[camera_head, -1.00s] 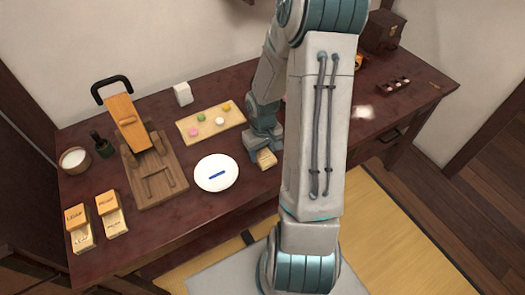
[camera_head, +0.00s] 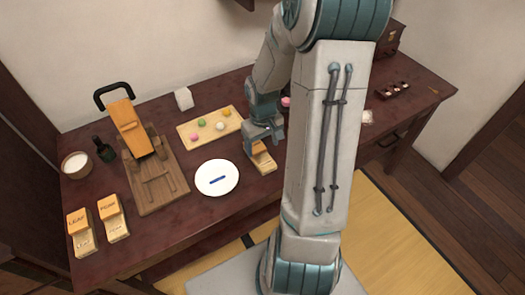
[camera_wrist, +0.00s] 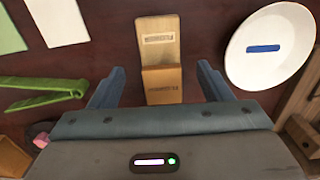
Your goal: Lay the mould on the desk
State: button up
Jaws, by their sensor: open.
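The mould (camera_head: 263,160) is a small wooden piece with an orange-brown block at one end and a paler, labelled part. It appears to lie flat on the dark red desk (camera_head: 205,228), right of the white plate. It also shows in the wrist view (camera_wrist: 160,48), where its lettering is too small to read. My gripper (camera_head: 264,140) is open just above the mould's orange-brown end. In the wrist view its two fingers stand on either side of the mould, with a gap on each side.
The white plate (camera_head: 216,188) holds a blue strip. A wooden board (camera_head: 190,140) with coloured sweets lies behind. Moulds labelled LEAF (camera_head: 79,222) and another (camera_head: 110,208) lie at the left, near a wooden press (camera_head: 150,205). A green tong-like tool (camera_wrist: 45,88) lies beside my gripper.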

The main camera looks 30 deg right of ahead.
aim_at(262, 159)
jog(key=s+a+r+t, duration=0.1)
jog(key=s+a+r, duration=0.5)
jog(key=r, duration=0.3)
jog(key=s+a+r+t, duration=0.1)
jog(key=s+a+r, duration=0.5)
jog(key=r, duration=0.3)
jog(key=shift+r+m+t+p, duration=0.3)
jog(key=shift+t, duration=0.1)
jog(key=shift+a, duration=0.1)
